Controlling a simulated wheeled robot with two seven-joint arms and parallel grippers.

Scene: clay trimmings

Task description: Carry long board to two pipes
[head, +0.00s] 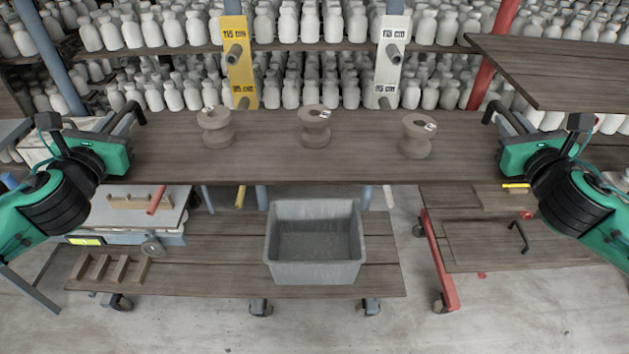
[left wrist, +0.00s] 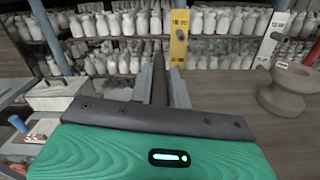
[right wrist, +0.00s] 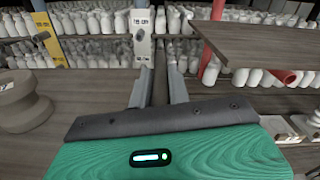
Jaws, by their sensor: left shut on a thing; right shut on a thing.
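The long board (head: 260,150) is a wide brown plank held level between my two grippers. Three clay spools stand on it: left (head: 214,128), middle (head: 314,126) and right (head: 417,137), each with a small label on top. My left gripper (head: 128,115) is shut on a dark handle at the board's left end; the bar shows between its fingers in the left wrist view (left wrist: 158,85). My right gripper (head: 500,116) is shut on the matching handle at the right end. Grey pipes stick out of a yellow upright (head: 238,80) and a white upright (head: 389,78) behind the board: upper left pipe (head: 234,54), upper right pipe (head: 392,55).
Racks of pale bottles (head: 290,75) fill the back. Another brown board (head: 560,70) juts in at upper right. A grey bin (head: 315,245) stands on a low wheeled platform (head: 200,275) below. A red-legged cart (head: 432,260) stands lower right.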

